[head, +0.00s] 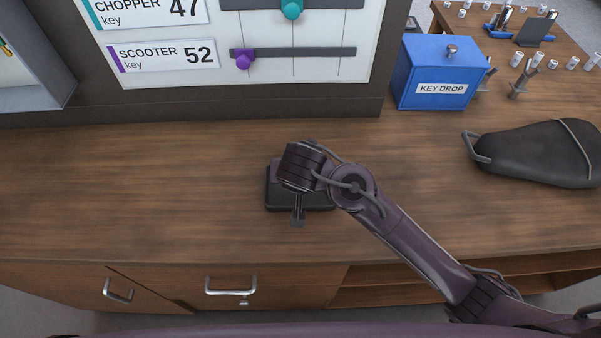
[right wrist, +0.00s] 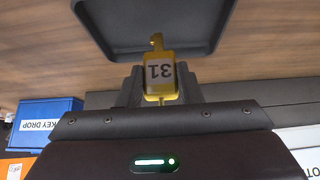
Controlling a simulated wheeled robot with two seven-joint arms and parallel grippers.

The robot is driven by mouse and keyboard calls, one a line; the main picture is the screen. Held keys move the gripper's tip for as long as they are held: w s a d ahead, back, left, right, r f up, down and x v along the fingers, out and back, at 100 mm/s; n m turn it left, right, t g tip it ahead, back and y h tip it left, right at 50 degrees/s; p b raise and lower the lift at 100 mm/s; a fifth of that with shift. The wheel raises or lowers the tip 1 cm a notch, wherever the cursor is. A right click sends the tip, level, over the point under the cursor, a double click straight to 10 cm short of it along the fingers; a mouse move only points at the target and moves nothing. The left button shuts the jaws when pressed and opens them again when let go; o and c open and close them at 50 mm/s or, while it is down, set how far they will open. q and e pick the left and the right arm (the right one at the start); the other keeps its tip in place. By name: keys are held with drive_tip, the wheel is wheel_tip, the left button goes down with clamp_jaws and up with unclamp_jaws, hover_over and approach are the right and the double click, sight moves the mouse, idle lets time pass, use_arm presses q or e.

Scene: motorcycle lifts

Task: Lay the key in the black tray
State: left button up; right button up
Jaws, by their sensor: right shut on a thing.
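The black tray (head: 282,203) lies on the wooden counter, partly hidden under my right wrist; it also fills the top of the right wrist view (right wrist: 110,32). My right gripper (head: 298,220) comes in from the right over the tray, its fingers by the tray's front edge. In the right wrist view, it is shut on the key (right wrist: 156,42), gripping its yellow tag (right wrist: 160,72) marked 31. The key's end overlaps the tray's rim in that view. I cannot tell its height above the tray. My left gripper is not in view.
A blue KEY DROP box (head: 436,72) stands at the back right, with a black motorcycle seat (head: 540,152) in front of it. A board with key labels and sliders (head: 293,50) stands behind. The counter left of the tray is clear.

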wheel_tip(320, 180, down, 2)
drive_tip(key=shift+f, duration=0.1)
drive_tip(key=o, duration=1)
drive_tip(key=shift+c, duration=0.2)
drive_tip(key=b+v, duration=0.2)
drive_tip(key=v, duration=1)
drive_tip(key=shift+r, duration=0.2)
